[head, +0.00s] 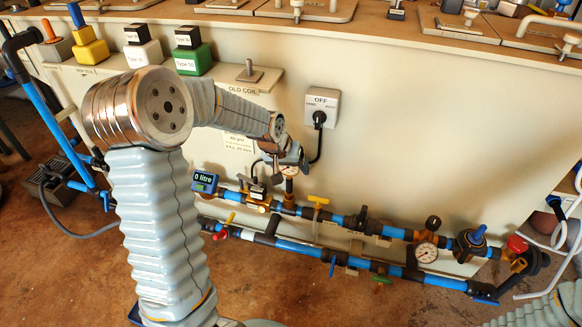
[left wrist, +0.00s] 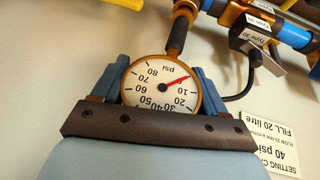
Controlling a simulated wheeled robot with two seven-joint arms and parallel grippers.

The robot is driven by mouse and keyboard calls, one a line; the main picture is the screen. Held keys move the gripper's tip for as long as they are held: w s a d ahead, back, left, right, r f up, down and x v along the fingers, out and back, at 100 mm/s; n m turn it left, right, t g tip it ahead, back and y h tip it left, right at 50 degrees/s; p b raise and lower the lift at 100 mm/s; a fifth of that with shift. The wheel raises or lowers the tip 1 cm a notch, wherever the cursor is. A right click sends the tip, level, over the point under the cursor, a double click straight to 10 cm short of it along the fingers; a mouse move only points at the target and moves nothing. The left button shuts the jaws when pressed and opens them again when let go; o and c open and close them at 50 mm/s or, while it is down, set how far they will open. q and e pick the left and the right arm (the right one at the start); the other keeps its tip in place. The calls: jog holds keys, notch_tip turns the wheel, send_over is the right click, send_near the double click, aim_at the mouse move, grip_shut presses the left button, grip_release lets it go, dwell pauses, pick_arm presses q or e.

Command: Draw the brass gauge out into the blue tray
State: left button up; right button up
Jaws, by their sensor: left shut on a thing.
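The brass gauge (left wrist: 158,85) has a brass rim, a white psi dial and a red needle. It sits between the two blue fingers of my left gripper (left wrist: 160,88), which is shut on it. A dark stem runs from the gauge to a brass fitting (left wrist: 184,8) on the pipework; whether it is still seated there I cannot tell. In the head view my left gripper (head: 289,160) is at the panel face above the upper pipe, and the gauge is mostly hidden by it. My right gripper is not in view.
Blue pipes (head: 330,214) with valves run along the panel's foot.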

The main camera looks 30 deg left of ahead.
pick_arm(q)
jog(key=shift+r, duration=0.1)
jog(key=shift+r+p, duration=1.45)
jog(key=shift+r, duration=0.6)
jog(key=shift+w, duration=0.1)
